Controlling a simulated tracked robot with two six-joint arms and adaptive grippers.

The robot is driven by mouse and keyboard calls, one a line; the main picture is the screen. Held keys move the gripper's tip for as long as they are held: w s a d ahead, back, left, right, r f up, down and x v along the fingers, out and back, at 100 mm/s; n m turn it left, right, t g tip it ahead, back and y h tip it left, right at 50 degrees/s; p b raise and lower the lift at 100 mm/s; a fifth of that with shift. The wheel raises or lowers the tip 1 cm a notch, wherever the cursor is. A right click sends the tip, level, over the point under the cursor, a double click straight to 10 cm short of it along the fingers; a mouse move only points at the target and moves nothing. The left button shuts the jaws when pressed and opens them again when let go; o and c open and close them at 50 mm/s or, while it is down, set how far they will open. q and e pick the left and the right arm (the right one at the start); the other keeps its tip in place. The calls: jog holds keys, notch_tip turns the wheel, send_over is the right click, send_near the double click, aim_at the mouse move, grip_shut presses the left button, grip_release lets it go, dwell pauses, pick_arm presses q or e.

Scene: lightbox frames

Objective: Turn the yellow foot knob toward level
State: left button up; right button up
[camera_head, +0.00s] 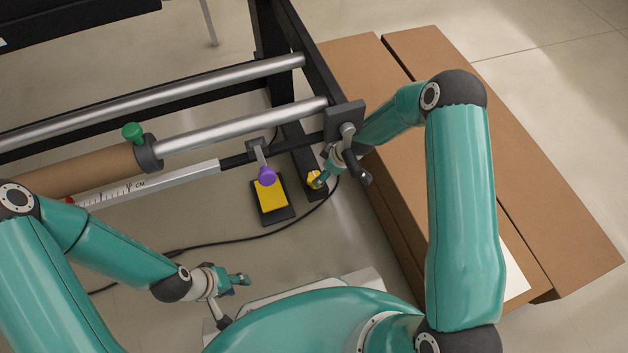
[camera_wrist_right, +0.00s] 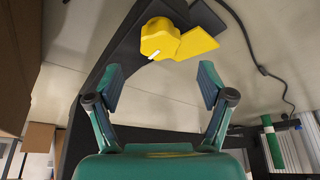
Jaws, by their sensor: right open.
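The yellow foot knob (camera_head: 314,179) sits low on the dark foot at the right end of the frame. In the right wrist view the knob (camera_wrist_right: 160,38) is faceted and bears a short white mark on its near edge. My right gripper (camera_wrist_right: 162,85) is open, with its two fingers spread either side of the knob's line. The knob shows beyond the fingertips, with nothing between the fingers. In the head view my right gripper (camera_head: 325,178) is close beside the knob and partly covers it. My left gripper (camera_head: 238,281) is at the lower left, away from the knob; its opening is unclear.
A yellow-topped pedal (camera_head: 270,200) lies left of the knob, below a purple knob (camera_head: 266,176) on a lever. A black cable (camera_head: 245,240) crosses the floor. Long cardboard boxes (camera_head: 400,195) stand close on the right. A roller with a brown roll (camera_head: 85,172) is at left.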

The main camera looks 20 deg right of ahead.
jog(key=b+x, duration=0.2)
jog(key=x, duration=0.6)
jog(key=shift+b, duration=0.3)
jog(key=c, duration=1.1)
jog(key=shift+a, duration=0.25)
jog(key=shift+c, duration=0.3)
jog(key=shift+d, duration=0.15)
